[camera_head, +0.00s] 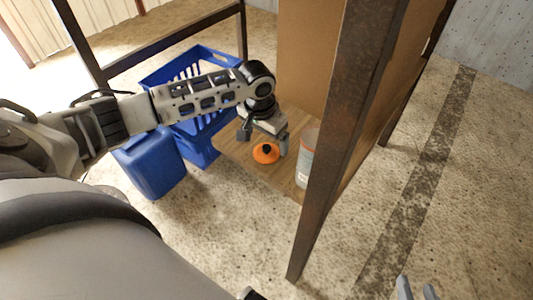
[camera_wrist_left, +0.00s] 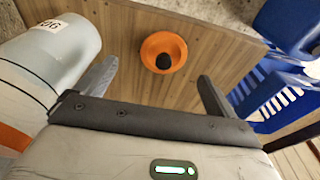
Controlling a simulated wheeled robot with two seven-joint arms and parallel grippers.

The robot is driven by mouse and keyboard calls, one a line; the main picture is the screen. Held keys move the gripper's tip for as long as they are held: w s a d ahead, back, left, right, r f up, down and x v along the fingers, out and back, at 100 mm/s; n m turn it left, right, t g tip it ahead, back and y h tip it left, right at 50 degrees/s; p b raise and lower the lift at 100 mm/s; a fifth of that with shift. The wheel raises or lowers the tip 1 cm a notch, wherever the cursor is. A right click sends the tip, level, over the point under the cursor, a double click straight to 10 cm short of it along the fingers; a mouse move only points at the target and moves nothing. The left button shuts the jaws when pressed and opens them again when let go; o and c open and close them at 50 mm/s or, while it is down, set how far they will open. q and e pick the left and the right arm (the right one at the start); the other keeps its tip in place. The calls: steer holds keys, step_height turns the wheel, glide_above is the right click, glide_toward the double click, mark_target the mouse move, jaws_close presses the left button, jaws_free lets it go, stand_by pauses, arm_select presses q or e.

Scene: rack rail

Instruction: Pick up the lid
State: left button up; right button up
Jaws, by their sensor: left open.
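The lid is a round orange piece with a black knob (camera_head: 266,154). It lies on a wooden shelf board (camera_head: 232,147) and also shows in the left wrist view (camera_wrist_left: 164,44). My left gripper (camera_head: 264,141) is open above the lid, pointing down. In the left wrist view its fingers (camera_wrist_left: 157,75) stand apart on either side of the lid, with nothing between them. The lid is clear of both fingers there. Only the fingertips of my right gripper (camera_head: 417,290) show at the bottom right edge in the head view, apart and empty.
A grey-white canister (camera_head: 305,160) with an orange band stands right of the lid, close to the left gripper. A dark rack post (camera_head: 337,130) rises in front of it. A blue crate (camera_head: 198,145) and a blue jerrycan (camera_head: 150,165) are on the left.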

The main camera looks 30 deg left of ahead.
mark_target(266, 147)
arm_select(q)
steer(key=f, duration=0.1)
steer(key=f+b, duration=0.1)
steer(key=f, duration=0.1)
steer(key=w+f, duration=0.1)
steer(key=f, duration=0.1)
steer(key=shift+a+f, duration=0.15)
steer(key=shift+a, duration=0.1)
steer(key=c, duration=1)
